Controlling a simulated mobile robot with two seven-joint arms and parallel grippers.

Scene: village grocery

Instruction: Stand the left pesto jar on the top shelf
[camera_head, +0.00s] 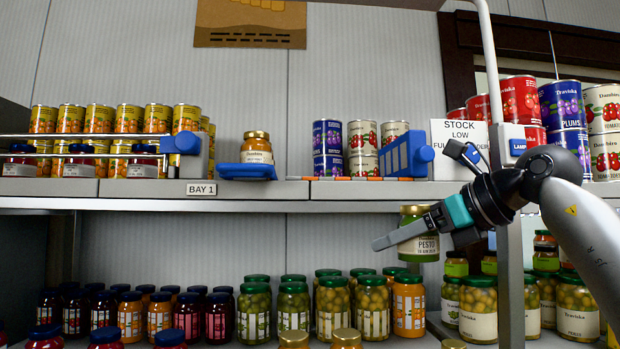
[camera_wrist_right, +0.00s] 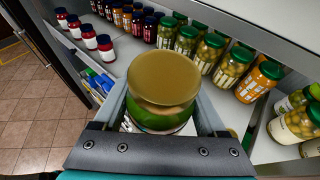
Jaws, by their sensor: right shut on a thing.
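My right gripper (camera_head: 412,232) is shut on a pesto jar (camera_head: 418,248), a green jar with a gold lid and a white PESTO label. In the head view the jar is upright, in front of the lower shelf opening and below the top shelf's front edge. In the right wrist view the jar's gold lid (camera_wrist_right: 163,78) faces the camera, with the gripper's fingers (camera_wrist_right: 160,118) on both sides. The top shelf (camera_head: 290,190) runs across the head view above the jar. My left gripper is not in view.
The top shelf holds orange cans (camera_head: 100,118), a jar (camera_head: 257,147) on a blue stand, blue and white cans (camera_head: 362,135), a blue divider (camera_head: 405,155) and a STOCK LOW sign (camera_head: 460,133). A post (camera_head: 510,230) stands right of the jar.

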